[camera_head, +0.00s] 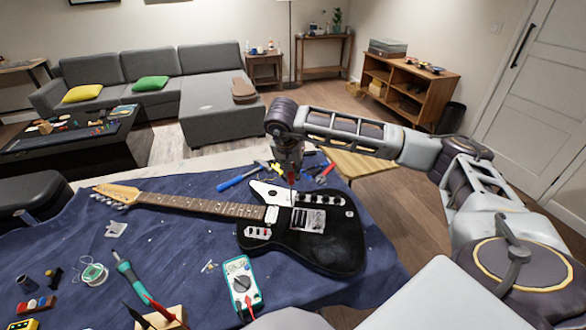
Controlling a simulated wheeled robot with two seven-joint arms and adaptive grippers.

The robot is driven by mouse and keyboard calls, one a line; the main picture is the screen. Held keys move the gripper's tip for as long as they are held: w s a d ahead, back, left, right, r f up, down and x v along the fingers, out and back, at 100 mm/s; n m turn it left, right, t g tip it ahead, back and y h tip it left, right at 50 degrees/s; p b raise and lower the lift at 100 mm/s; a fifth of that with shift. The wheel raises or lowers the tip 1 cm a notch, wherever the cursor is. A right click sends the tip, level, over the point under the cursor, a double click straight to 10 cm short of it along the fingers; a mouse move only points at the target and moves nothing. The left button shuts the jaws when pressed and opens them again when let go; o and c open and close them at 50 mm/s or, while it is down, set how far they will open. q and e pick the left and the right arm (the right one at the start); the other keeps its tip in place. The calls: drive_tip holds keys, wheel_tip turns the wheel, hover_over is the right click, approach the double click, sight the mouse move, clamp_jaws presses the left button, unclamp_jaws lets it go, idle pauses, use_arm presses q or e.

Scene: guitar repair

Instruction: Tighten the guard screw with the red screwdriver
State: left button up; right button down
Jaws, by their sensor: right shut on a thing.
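The black electric guitar (335,255) lies flat on the blue cloth (180,250), its neck pointing left. Its white guard (262,188) covers the upper part of the body. My right gripper (290,176) is above the guard's right part, pointing down. It is shut on the red screwdriver (292,181), of which only a little red shows below the fingers. The tip is at or just above the guard; I cannot tell if it touches. The guard screw is too small to make out. My left gripper is not in view.
A blue-handled tool (238,180) and other hand tools lie behind the guitar. A teal multimeter (241,283) lies in front of it. A soldering iron (130,278) and solder spool (94,274) are at the front left. Bare cloth lies left of the body.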

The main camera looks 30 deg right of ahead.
drive_tip(key=shift+n, duration=0.3)
drive_tip(key=n+y, duration=0.1)
drive_tip(key=n, duration=0.1)
drive_tip(key=n+t+b, duration=0.1)
drive_tip(key=n, duration=0.2)
drive_tip(key=a+n+y+b, duration=0.1)
drive_tip(key=n, duration=0.2)
drive_tip(key=shift+w+t+y, duration=0.3)
drive_tip(key=shift+a+n, duration=0.1)
drive_tip(key=shift+n, duration=0.3)
idle(0.4)
drive_tip(key=shift+s+a+n+y+b, duration=0.15)
drive_tip(key=shift+n+y, duration=0.3)
drive_tip(key=shift+n, duration=0.65)
drive_tip(key=shift+w+a+n+y+b, duration=0.15)
drive_tip(key=shift+n+y, duration=0.25)
drive_tip(key=shift+n, duration=0.7)
drive_tip(key=shift+s+a+n+y+b, duration=0.15)
drive_tip(key=shift+n+y, duration=0.3)
drive_tip(key=shift+n, duration=0.65)
